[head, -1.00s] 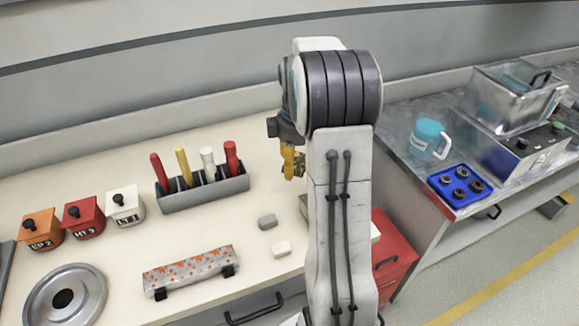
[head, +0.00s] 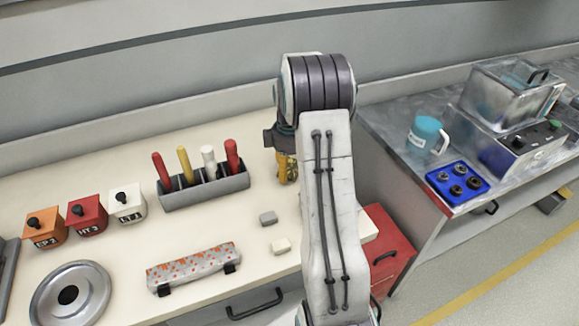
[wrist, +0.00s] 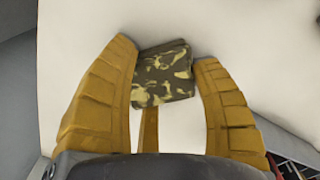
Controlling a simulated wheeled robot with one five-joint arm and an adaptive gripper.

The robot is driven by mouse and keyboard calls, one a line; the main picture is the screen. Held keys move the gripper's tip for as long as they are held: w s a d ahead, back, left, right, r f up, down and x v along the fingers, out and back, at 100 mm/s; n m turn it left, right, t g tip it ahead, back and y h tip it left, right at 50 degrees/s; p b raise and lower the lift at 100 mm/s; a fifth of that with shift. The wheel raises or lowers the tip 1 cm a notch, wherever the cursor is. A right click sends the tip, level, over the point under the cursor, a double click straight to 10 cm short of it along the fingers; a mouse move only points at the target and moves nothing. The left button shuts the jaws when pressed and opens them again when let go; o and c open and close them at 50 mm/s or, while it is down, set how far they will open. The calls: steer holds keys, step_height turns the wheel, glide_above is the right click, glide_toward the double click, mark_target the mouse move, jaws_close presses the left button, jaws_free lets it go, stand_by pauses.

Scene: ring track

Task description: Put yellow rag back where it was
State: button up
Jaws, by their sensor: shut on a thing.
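My gripper (head: 287,178) is above the back right part of the cream bench, to the right of the tool rack, and points down. In the wrist view, its two yellow fingers (wrist: 164,55) are shut on a small folded rag (wrist: 163,78) with a dark olive and pale yellow blotchy pattern. I take this for the yellow rag. The pale bench top lies behind it; I cannot tell the gap between them. In the head view the rag can hardly be told apart from the yellow fingers.
The grey tool rack (head: 206,190) with several coloured handles stands left of my gripper. A patterned roll (head: 194,267) lies near the front edge. A blue tray (head: 457,185) and cyan mug (head: 425,135) are on the right-hand bench.

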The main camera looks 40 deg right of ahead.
steer(key=o, duration=1.2)
step_height(320, 180, up, 11)
steer(key=s+a+r+m, duration=0.1)
steer(key=s+a+r, duration=0.3)
steer(key=a, duration=0.4)
steer(key=s+a+m+t, duration=0.1)
steer(key=s+a, duration=0.3)
steer(key=s, duration=0.2)
steer(key=s+a+f+m+t, duration=0.1)
steer(key=s+a+m, duration=0.1)
steer(key=s+a, duration=0.3)
steer(key=s+a+f+m, duration=0.1)
steer(key=s+a+m, duration=0.1)
steer(key=s+a, duration=0.3)
steer(key=shift+s+f+t, duration=0.25)
steer(key=shift+s+t, duration=0.15)
steer(key=shift+s, duration=0.6)
steer(key=shift+r, duration=0.15)
